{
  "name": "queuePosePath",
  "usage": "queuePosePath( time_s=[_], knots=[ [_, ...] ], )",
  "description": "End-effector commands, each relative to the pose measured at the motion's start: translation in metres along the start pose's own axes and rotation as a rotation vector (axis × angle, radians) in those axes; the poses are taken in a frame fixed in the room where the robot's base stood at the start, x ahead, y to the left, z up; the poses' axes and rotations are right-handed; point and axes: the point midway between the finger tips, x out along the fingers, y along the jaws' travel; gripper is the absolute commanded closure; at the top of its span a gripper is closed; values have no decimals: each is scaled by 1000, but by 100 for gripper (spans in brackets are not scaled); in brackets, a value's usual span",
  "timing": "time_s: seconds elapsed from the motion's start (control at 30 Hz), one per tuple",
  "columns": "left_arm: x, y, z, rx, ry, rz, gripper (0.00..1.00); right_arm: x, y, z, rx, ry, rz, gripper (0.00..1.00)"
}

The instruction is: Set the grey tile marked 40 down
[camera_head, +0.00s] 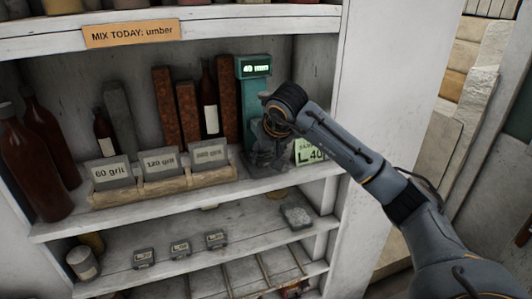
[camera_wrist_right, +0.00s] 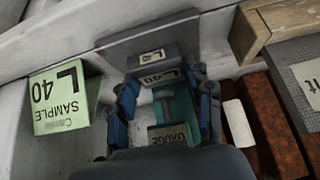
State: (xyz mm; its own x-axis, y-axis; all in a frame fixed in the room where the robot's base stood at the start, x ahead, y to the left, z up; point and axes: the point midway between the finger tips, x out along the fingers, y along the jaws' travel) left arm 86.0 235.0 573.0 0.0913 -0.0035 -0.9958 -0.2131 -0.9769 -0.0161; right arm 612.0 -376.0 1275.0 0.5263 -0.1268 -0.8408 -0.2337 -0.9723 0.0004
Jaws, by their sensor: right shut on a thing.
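The grey tile marked L 40 (camera_wrist_right: 158,74) is between the fingertips of my right gripper (camera_wrist_right: 165,88) in the wrist view, its label facing the camera. My right gripper (camera_head: 266,158) is shut on it. In the head view the gripper is at the upper shelf, in front of the teal gauge (camera_head: 253,67) whose display reads 40 mm. The gauge also shows between the fingers in the wrist view (camera_wrist_right: 172,104). The tile is hard to make out behind the gripper in the head view. Whether it touches the shelf I cannot tell. My left gripper is not in view.
A green sample card marked L 40 (camera_head: 306,154) stands right of the gripper. A wooden rack (camera_head: 165,184) with grit blocks is to the left. Small grey tiles (camera_head: 180,248) and a speckled block (camera_head: 296,216) lie on the lower shelf. Brown bottles (camera_head: 40,160) stand far left.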

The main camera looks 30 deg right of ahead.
Motion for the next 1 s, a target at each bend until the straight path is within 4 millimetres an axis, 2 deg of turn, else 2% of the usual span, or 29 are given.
queuePosePath(
  time_s=[0.03, 0.13, 0.43, 0.57, 0.67, 1.0],
  knots=[
    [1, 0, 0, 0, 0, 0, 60, 1, 0, 1, 0, 0, 0, 45],
    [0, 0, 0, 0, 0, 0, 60, 0, 0, 0, 0, 0, 0, 26],
    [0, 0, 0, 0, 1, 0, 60, 0, 0, 0, 0, 0, 0, 26],
    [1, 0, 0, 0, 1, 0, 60, -6, 0, -2, 0, 3, -1, 26],
    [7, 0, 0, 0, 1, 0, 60, -21, 0, -2, 0, 6, -1, 26],
    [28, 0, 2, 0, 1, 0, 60, -93, 0, -1, 0, 6, 0, 26]
  ],
)
